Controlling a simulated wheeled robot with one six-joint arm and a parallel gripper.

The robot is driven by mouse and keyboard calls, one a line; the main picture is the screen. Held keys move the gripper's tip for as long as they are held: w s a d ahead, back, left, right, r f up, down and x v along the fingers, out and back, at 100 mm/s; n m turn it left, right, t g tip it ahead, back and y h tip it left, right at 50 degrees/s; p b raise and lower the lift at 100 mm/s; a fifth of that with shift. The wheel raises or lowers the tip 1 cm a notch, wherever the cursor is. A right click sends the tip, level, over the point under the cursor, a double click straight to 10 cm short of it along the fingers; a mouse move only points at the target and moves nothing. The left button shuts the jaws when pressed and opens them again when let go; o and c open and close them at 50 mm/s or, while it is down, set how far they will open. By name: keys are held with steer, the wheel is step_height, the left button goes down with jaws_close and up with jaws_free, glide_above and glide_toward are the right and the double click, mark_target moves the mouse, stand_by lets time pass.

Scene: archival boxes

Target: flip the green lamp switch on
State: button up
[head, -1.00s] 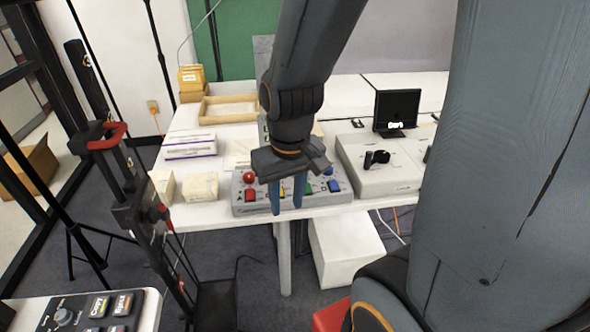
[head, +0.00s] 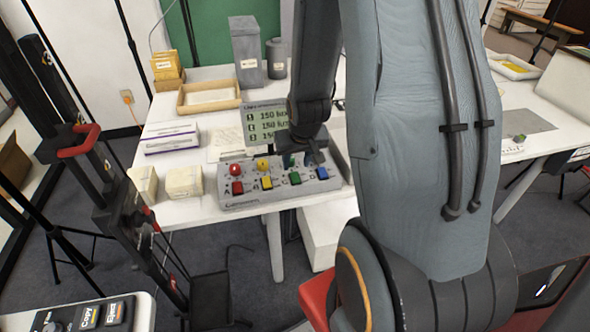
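A grey control box (head: 275,199) sits at the front edge of the white table, with a row of coloured switches along its front and lamps behind them. The green switch (head: 295,178) is third from the left, between the yellow switch (head: 267,183) and the blue switch (head: 322,173); the red switch (head: 237,188) is at the left. My gripper (head: 300,160) points down over the back of the box, behind the green switch in the picture. Its fingers are small and partly hidden, so their opening and any contact are unclear. The switch's position is too small to read.
A display panel (head: 262,122) with several "150 lux" lines stands behind the box. Cream boxes (head: 184,182) sit to the left. A wooden tray (head: 208,107) and grey containers (head: 246,52) are farther back. A stand with a red handle (head: 78,140) is left of the table.

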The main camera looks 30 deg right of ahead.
mark_target(294, 174)
steer(key=shift+p+x, duration=0.45)
steer(key=shift+x, duration=2.55)
